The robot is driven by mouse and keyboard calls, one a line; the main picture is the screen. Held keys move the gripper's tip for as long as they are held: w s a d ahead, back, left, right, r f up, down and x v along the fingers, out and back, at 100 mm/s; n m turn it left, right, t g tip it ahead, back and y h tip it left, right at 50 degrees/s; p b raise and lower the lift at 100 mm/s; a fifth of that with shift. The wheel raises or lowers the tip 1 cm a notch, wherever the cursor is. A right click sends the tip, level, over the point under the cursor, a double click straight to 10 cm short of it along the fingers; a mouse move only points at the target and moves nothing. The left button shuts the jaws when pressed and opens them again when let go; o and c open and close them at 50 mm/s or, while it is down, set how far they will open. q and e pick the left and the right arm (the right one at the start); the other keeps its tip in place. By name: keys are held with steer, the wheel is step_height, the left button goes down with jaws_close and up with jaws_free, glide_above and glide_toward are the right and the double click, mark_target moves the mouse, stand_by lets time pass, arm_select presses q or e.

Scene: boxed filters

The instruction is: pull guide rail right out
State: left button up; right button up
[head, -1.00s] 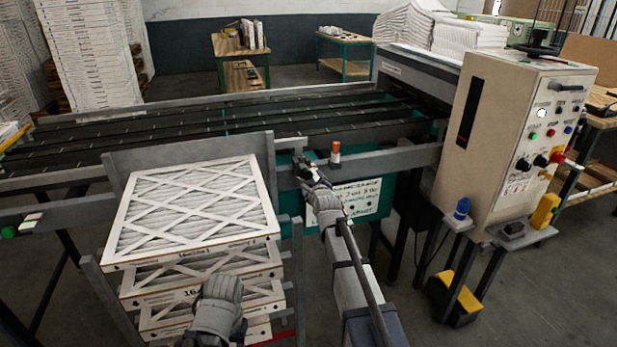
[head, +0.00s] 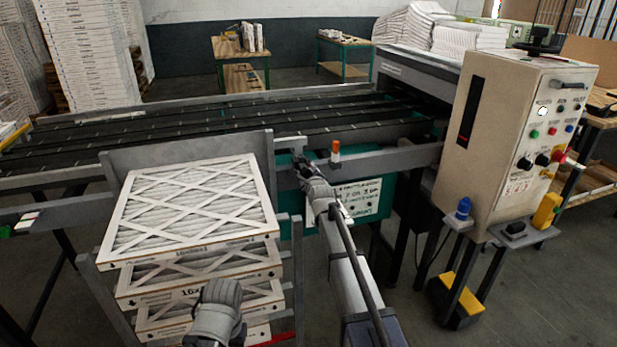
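A short light grey bar (head: 290,143), which may be the right guide rail, lies at the conveyor's near edge, just right of the grey backplate. My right gripper (head: 303,168) is at the bar's right end, its dark fingertips close to or touching it. I cannot tell whether the fingers are closed on it. My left gripper (head: 219,312) is low in front of the filter stack, seen from behind, with its fingertips hidden. The stack of white-framed filters (head: 196,212) stands in a grey rack left of my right arm.
The grey backplate (head: 190,158) stands behind the stack. An orange-capped post (head: 336,152) is just right of my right gripper on the conveyor's side beam (head: 395,158). The control cabinet (head: 505,150) stands on the right. Open floor lies at the lower right.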

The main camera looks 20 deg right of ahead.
jaws_close()
stand_by(1.0)
